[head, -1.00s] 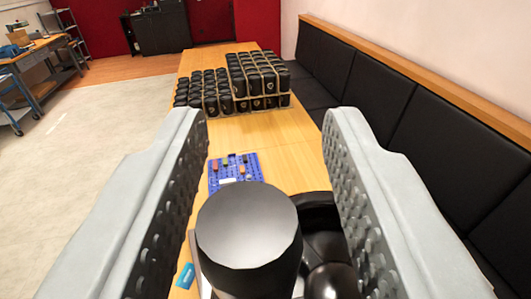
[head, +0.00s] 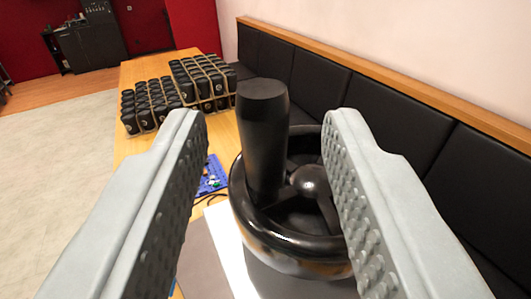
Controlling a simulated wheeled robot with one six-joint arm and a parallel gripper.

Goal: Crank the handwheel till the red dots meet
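The black handwheel (head: 297,254) fills the lower middle of the view, with a rounded hub (head: 310,180) and spokes. Its upright black crank handle (head: 263,140) rises from the left part of the rim. My gripper (head: 262,125) is open, with one pale grey finger on each side of the picture. The handle stands in the gap between the fingers, and I see no contact on either side. The right finger covers the right part of the wheel. No red dots are visible in this view.
A long wooden table (head: 140,72) runs away from me, carrying rows of black packs (head: 205,80) at its far end. A blue pegboard tray (head: 213,176) lies behind the wheel. A black padded bench (head: 400,115) lines the right wall. Open floor lies left.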

